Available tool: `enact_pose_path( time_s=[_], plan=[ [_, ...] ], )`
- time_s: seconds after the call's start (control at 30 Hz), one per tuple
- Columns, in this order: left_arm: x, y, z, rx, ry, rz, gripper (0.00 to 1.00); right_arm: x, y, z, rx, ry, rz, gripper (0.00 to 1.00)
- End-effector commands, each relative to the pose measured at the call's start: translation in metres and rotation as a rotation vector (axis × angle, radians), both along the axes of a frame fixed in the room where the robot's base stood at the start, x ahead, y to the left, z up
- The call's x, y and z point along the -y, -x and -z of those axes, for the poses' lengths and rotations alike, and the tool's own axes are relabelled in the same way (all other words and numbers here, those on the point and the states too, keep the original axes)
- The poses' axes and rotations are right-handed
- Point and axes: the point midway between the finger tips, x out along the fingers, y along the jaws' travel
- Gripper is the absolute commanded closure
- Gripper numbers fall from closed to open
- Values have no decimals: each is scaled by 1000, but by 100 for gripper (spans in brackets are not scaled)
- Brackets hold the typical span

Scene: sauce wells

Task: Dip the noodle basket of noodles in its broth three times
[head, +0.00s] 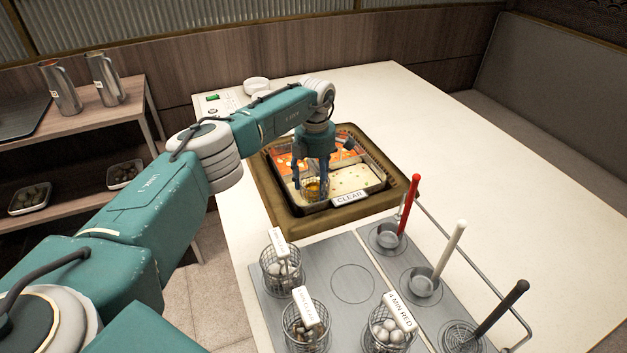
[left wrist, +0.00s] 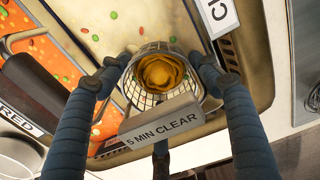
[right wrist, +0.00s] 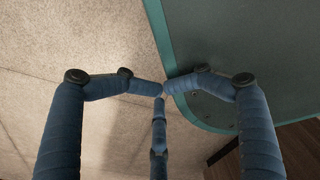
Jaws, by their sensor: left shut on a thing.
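My left gripper (head: 311,184) is shut on a wire noodle basket (head: 313,191) with yellow-brown noodles (left wrist: 161,75). The basket's tag (left wrist: 160,125) reads "5 MIN CLEAR". The basket is at the near left of the pale clear broth (head: 352,178), in the compartment with the "CLEAR" sign (head: 350,197). I cannot tell how deep its bottom sits, or whether it touches the broth. The red broth (head: 285,164) lies behind, across a divider. My right gripper (right wrist: 163,89) is empty, its fingertips together, away from the pot; it is not in the head view.
Tagged wire baskets stand on a grey plate (head: 325,262) near the table's front, beside an empty ring. Ladles with red (head: 409,205), white (head: 449,250) and dark (head: 501,308) handles stand right of them. A metal rail runs alongside. The table's (head: 500,170) right side is clear.

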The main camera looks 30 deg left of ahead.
Motion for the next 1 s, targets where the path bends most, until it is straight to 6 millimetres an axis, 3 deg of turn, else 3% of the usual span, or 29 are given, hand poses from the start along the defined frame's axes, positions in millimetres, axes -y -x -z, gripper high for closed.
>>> enact_pose_path(
  time_s=[0.1,0.47,1.0],
  plan=[
    [-1,0,13,0,0,-1,68,1,-1,11,-3,3,1,60],
    [-1,0,10,1,1,-1,68,1,-2,8,1,3,1,60],
    [-1,0,-40,0,0,-1,68,5,-15,-30,22,5,-3,60]
  ],
)
